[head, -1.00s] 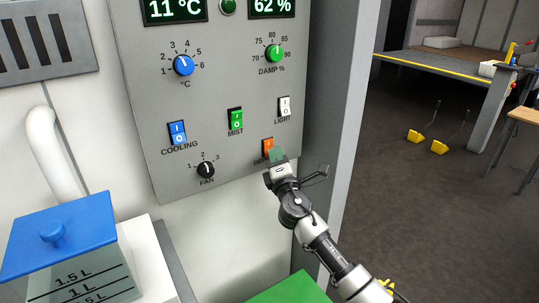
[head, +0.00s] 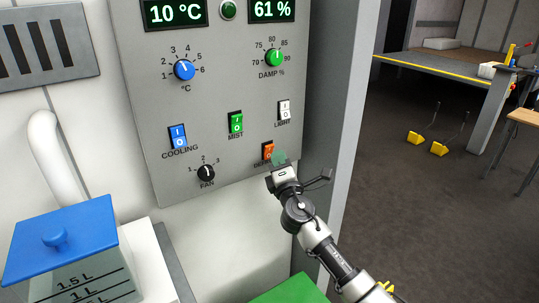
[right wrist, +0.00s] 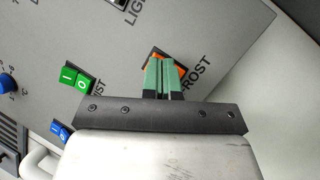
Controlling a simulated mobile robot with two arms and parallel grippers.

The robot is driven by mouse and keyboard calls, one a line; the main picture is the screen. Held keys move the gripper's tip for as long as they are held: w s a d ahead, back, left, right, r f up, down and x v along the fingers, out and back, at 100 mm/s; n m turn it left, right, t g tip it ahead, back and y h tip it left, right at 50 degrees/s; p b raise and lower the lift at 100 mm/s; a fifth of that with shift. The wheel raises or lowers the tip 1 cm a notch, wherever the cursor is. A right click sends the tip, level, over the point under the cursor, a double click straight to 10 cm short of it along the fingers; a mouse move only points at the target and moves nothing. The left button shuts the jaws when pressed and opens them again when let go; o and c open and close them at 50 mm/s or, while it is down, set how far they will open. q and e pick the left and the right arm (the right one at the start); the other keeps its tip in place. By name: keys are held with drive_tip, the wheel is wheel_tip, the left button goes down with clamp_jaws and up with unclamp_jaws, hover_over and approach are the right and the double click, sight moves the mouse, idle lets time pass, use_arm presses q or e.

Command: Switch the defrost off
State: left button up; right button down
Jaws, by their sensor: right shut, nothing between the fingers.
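The orange defrost switch (head: 267,151) sits at the lower right of the grey control panel, above a partly hidden label. My right gripper (head: 279,158) is shut and empty, its green fingertips just right of and below the switch in the head view. In the right wrist view the shut fingers (right wrist: 165,78) lie over the orange defrost switch (right wrist: 182,72) and hide much of it. I cannot tell whether the fingertips touch it. My left gripper is not in view.
The panel (head: 205,100) also holds the blue cooling switch (head: 177,137), green mist switch (head: 235,122), white light switch (head: 284,110), fan knob (head: 206,173) and two dials. A blue-lidded tank (head: 62,240) stands at lower left.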

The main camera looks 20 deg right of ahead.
drive_tip(key=shift+s, duration=0.1)
drive_tip(key=s+p, duration=0.1)
drive_tip(key=s+r+p, duration=0.1)
drive_tip(key=s, duration=0.1)
drive_tip(key=s+r+p, duration=0.1)
drive_tip(key=shift+s+d, duration=0.25)
drive_tip(key=shift+d, duration=0.1)
drive_tip(key=shift+f, duration=0.1)
idle(0.5)
